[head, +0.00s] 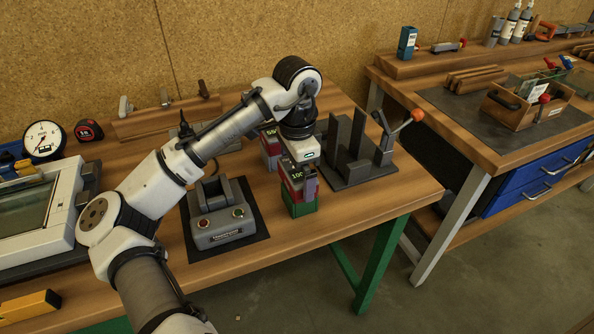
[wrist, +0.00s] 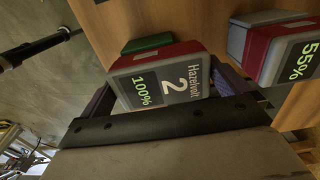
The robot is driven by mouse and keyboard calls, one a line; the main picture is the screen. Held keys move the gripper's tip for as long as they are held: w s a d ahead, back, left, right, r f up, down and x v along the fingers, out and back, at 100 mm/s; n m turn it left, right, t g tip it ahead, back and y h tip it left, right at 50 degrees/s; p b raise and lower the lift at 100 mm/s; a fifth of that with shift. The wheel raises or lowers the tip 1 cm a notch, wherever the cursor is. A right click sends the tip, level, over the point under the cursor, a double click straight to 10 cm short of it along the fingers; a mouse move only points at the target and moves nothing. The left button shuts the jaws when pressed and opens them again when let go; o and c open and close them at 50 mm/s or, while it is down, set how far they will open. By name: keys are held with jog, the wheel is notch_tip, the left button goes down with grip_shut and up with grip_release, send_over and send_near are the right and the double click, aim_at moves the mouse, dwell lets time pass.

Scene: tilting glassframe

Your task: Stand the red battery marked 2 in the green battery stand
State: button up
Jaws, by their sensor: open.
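The red battery marked 2 (wrist: 160,81) shows its grey top with a 100% display in the wrist view. In the head view the same battery (head: 294,182) is upright, with the green battery stand (head: 299,208) around its lower part. A green edge of the stand (wrist: 147,43) also shows beside the battery in the wrist view. My gripper (head: 302,168) is right above the battery in the head view. In the wrist view the fingers of my gripper (wrist: 165,90) are open, one on each side of the battery. How deep the battery sits is partly hidden.
A second red battery (wrist: 290,55) with a 55% display stands close by; it also shows behind my gripper (head: 270,146). A dark grey upright fixture with an orange-knobbed lever (head: 358,168) is to the right. A grey charger (head: 222,226) is to the left. The bench's front edge is near.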

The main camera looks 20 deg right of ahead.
notch_tip(320, 180, up, 14)
jog(key=shift+f, duration=0.2)
dwell(0.6)
